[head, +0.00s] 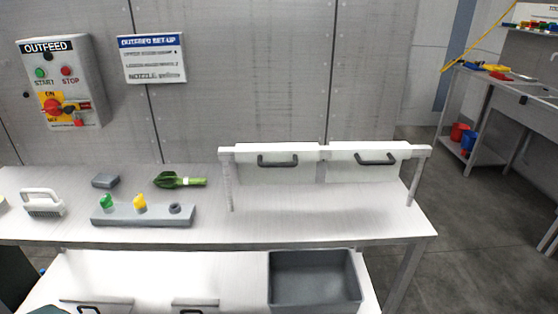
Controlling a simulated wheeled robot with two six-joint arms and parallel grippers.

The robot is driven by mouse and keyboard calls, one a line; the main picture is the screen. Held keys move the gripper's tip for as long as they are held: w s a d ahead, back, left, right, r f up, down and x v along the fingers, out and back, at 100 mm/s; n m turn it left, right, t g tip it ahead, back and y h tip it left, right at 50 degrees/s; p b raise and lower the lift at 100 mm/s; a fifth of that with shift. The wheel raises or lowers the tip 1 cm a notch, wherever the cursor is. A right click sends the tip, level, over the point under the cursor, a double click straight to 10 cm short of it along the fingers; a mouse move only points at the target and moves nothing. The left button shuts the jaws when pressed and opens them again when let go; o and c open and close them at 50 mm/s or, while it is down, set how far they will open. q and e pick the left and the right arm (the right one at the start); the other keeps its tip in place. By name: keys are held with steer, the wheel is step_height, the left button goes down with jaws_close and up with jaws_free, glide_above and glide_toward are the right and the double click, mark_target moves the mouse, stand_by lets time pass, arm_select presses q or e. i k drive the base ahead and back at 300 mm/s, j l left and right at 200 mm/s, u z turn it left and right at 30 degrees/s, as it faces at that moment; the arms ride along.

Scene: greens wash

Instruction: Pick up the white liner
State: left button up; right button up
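Two white panels hang side by side on a rack at the right of the bench, a left panel (278,172) and a right panel (365,170), each with a dark handle near its top. Either may be the white liner; I cannot tell which. On the lower shelf, two more pale pieces with dark handles show partly at the bottom edge, a left piece (110,303) and a right piece (210,302). Neither of my grippers is in view.
A grey bin (314,255) sits on the lower shelf. An outfeed control box (85,60) and sign are on the wall.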

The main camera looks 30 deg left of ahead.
mark_target(259, 163)
steer(key=u, duration=0.35)
steer(key=i+l+u, duration=0.1)
steer(key=u, duration=0.25)
steer(key=l+u, duration=0.15)
steer(key=u, duration=0.15)
